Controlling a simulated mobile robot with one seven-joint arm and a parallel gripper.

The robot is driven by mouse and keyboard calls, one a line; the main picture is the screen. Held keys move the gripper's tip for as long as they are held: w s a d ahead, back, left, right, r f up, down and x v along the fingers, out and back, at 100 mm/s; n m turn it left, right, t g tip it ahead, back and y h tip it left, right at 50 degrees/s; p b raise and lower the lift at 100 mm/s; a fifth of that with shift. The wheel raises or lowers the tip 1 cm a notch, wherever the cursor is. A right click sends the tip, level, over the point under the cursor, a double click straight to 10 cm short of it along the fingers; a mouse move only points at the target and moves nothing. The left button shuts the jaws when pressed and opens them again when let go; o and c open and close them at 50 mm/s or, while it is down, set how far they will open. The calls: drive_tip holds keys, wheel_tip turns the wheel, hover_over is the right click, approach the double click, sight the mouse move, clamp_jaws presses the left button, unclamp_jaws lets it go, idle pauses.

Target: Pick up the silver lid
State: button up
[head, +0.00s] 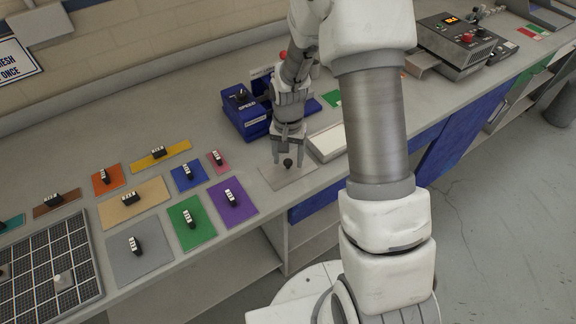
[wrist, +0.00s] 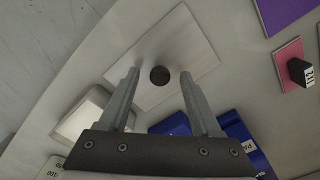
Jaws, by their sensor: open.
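The silver lid (head: 288,177) is a flat, pale grey rectangular plate with a round black knob (head: 288,162) standing at its middle. It lies on the counter near the front edge. In the wrist view the lid (wrist: 188,38) is at the top centre, and its knob (wrist: 160,76) shows between the fingers. My gripper (head: 289,160) is above the lid with its fingers pointing down, one on each side of the knob. The fingers (wrist: 158,78) are wide apart and hold nothing. I cannot tell how far the fingertips are above the plate.
A blue box (head: 243,122) stands just behind the lid. A white-topped box (head: 328,142) is close on the right. Several coloured plates with black handles, among them a purple one (head: 233,204), lie to the left. A dark grid panel (head: 45,270) is at far left.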

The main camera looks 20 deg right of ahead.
clamp_jaws()
drive_tip(key=shift+r, duration=0.1)
idle(0.4)
